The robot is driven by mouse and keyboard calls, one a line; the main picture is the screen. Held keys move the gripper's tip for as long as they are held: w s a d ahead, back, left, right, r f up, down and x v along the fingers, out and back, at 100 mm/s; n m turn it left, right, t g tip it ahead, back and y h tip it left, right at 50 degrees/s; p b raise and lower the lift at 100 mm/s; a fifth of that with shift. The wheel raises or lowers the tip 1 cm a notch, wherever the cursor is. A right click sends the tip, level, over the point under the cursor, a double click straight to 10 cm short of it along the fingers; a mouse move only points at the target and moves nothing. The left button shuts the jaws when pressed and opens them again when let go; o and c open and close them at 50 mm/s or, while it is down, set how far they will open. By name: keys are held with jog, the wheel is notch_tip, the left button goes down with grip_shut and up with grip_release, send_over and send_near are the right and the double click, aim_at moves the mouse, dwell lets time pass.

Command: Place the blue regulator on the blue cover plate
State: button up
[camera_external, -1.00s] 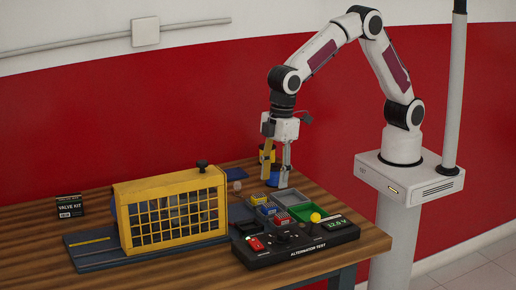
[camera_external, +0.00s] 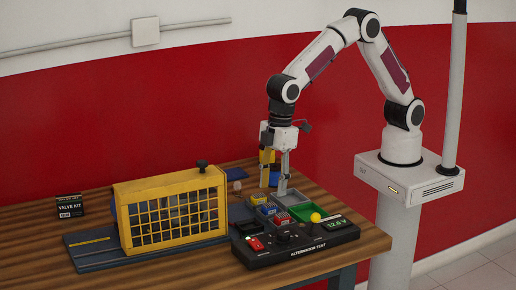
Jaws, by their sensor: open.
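My gripper (camera_external: 273,187) points down, fingers apart, low over the back of the parts bins. A blue object (camera_external: 274,179) shows between and behind the fingers; I cannot tell whether it is the blue regulator or whether a finger touches it. Small blue parts (camera_external: 259,198) sit in the bins below the fingers.
The yellow cage (camera_external: 173,212) stands on a dark base at left. The black alternator test panel (camera_external: 300,243) is in front of the bins. A green bin (camera_external: 318,213) is at right. A yellow item (camera_external: 267,156) stands behind the gripper.

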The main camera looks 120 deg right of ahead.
aim_at(270, 204)
jog(key=shift+w+a+f, duration=0.1)
jog(key=shift+w+f, duration=0.1)
jog(key=shift+f, duration=0.65)
jog(key=shift+w+f, duration=0.15)
jog(key=shift+f, duration=0.7)
jog(key=shift+w+a+f, duration=0.1)
jog(key=shift+w+f, duration=0.1)
jog(key=shift+f, duration=0.65)
jog(key=shift+d, duration=0.1)
grip_shut()
